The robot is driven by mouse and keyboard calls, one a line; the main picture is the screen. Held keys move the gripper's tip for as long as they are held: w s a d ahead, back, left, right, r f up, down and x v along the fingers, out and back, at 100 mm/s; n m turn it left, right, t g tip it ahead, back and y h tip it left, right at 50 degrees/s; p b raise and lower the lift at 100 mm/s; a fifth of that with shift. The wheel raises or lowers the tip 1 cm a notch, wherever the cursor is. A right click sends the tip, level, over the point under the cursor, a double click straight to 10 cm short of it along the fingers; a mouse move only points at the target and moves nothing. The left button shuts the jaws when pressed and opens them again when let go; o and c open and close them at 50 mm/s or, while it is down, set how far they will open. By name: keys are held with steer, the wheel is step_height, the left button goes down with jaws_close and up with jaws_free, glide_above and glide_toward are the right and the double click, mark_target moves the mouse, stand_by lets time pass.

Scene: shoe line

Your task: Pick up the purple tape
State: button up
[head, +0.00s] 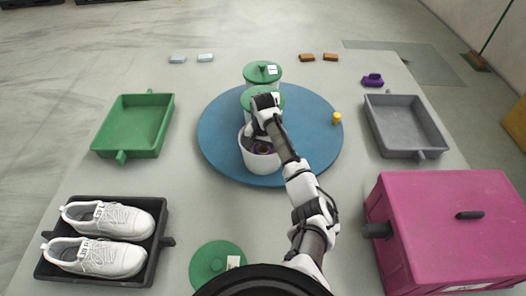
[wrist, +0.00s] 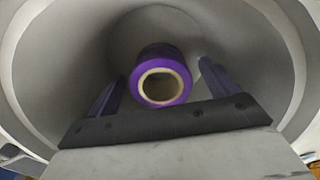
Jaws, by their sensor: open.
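The purple tape (wrist: 163,88) is a roll with a pale core, inside an open white canister (wrist: 60,70). In the head view the canister (head: 263,163) stands on the blue round mat (head: 222,140), and a little of the tape (head: 262,149) shows in its mouth. My gripper (wrist: 158,85) reaches into the canister. It is open, with one finger on each side of the roll; I cannot tell whether either finger touches it. In the head view my arm hides part of the canister's rim, and the fingertips are hidden.
Two canisters with green lids (head: 263,71) (head: 275,101) stand behind. A loose green lid (head: 215,266) lies in front. A yellow item (head: 337,118) is on the mat. A green tray (head: 112,130), grey tray (head: 390,147), shoe tray (head: 162,222) and pink box (head: 440,225) surround it.

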steer(key=shift+f, duration=0.4)
steer(key=shift+c, duration=0.5)
steer(key=c, duration=1)
steer(key=shift+r, duration=0.1)
